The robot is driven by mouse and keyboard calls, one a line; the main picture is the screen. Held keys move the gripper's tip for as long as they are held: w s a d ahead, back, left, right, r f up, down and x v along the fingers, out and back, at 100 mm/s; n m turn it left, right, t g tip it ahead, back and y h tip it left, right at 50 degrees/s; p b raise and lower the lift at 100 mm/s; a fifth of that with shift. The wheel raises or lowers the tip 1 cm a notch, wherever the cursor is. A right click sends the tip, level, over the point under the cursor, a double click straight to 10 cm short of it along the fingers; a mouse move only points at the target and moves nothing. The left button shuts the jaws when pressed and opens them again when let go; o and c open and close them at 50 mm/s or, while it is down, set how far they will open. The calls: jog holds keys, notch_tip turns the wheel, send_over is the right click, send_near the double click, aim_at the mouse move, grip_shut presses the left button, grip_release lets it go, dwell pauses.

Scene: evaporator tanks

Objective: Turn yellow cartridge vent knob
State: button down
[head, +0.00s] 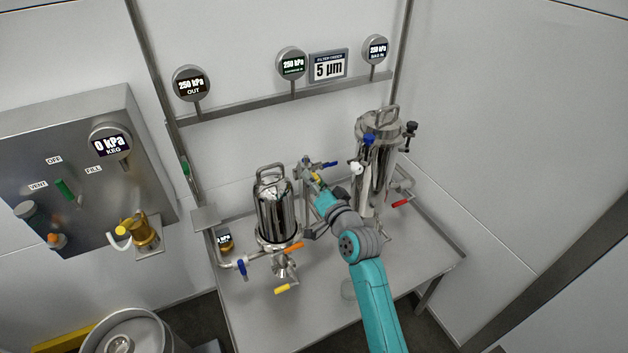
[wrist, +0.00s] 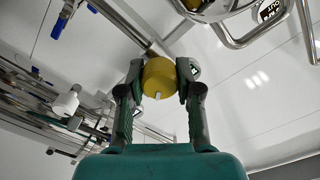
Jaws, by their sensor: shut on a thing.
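The yellow knob (wrist: 158,77) is a round cap with a small pale mark on its near face. In the wrist view it sits between the two fingers of my gripper (wrist: 160,82), which is shut on it from both sides. A metal stem runs behind the knob toward the piping. In the head view my gripper (head: 317,185) reaches between two steel housings. There the knob shows only as a small yellow patch, mostly hidden by my gripper. The shorter steel housing (head: 275,212) stands to its left and the taller one (head: 374,165) to its right.
The steel table (head: 320,318) has free room in front. An orange-handled valve (head: 292,248) and a yellow-handled valve (head: 285,289) are near the left housing. A red-handled valve (head: 401,203) is on the right. A control box (head: 80,165) hangs at far left.

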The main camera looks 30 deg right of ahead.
jog(key=c, duration=0.8)
grip_release()
jog(key=shift+o, duration=0.2)
jog(key=shift+s, duration=0.1)
jog(key=s, duration=1.1)
jog(key=shift+s, duration=0.4)
jog(key=shift+f, duration=0.1)
